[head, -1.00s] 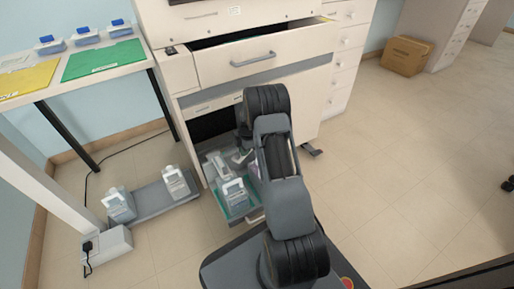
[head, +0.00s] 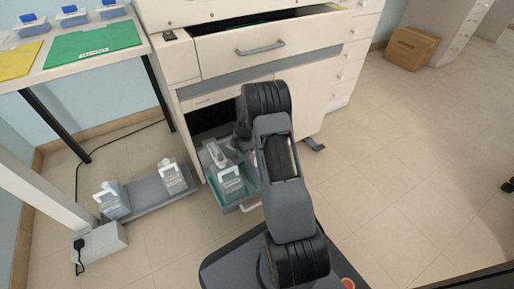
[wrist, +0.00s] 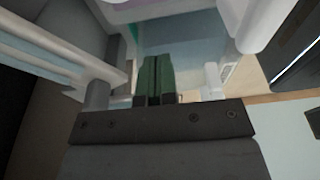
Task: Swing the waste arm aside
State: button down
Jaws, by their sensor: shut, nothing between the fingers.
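In the wrist view my gripper (wrist: 154,72) is shut, its two green-padded fingers together with nothing between them. A pale bar (wrist: 55,55) runs in from the left and ends by a grey upright post (wrist: 97,95), left of the fingers. It may be the waste arm, but I cannot tell for sure. The fingers look apart from it. In the head view my own arm reaches into the low opening of the white cabinet (head: 185,70) and hides my gripper. A pulled-out lower tray (head: 243,208) there holds white-handled bottles (head: 231,183).
The upper drawer (head: 290,38) stands partly open above my arm. A grey floor platform (head: 150,194) with two bottles lies left of the cabinet. A side table (head: 60,73) stands at upper left.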

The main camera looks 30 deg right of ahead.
notch_tip(320, 180, up, 9)
jog(key=p, duration=0.5)
jog(key=shift+s+a, duration=0.15)
dwell(0.6)
